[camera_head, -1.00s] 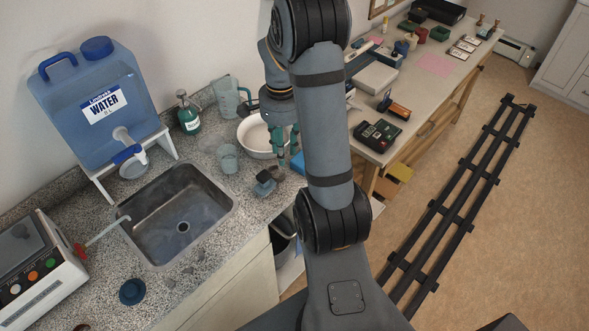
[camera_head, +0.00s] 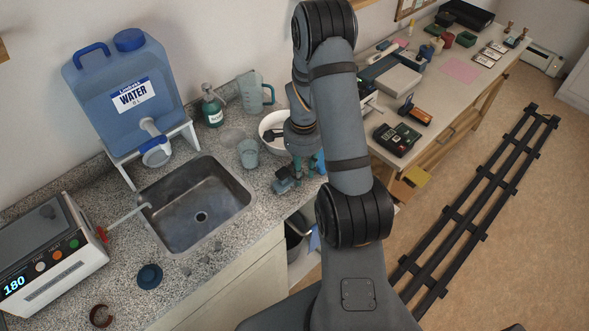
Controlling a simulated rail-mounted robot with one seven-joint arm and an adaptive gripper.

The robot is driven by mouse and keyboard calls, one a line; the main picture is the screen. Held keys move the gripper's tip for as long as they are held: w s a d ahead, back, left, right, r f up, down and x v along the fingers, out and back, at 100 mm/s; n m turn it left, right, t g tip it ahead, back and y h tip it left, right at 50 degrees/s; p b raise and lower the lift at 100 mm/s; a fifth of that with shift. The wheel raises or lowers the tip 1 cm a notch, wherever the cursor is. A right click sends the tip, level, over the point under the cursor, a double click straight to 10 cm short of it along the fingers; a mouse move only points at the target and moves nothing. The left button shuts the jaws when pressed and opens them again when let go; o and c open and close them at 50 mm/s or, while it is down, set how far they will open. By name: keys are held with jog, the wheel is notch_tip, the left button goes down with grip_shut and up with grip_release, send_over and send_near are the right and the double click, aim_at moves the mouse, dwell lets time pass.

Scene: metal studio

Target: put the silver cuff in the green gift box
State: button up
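I cannot make out a silver cuff in the head view. An open brown ring-shaped cuff (camera_head: 101,316) lies at the counter's front left, far from my gripper. A small green box-like thing (camera_head: 465,39) stands on the far desk. It may be the green gift box, but it is too small to be sure.
A sink (camera_head: 197,205), a water jug (camera_head: 125,95) on a stand, and a heater with a lit display (camera_head: 45,255) occupy the counter. A dark device (camera_head: 396,140) sits on the desk. The floor at right holds rails (camera_head: 475,190).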

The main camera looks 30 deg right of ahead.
jog(key=shift+f, duration=0.25)
jog(key=shift+c, duration=0.9)
grip_shut()
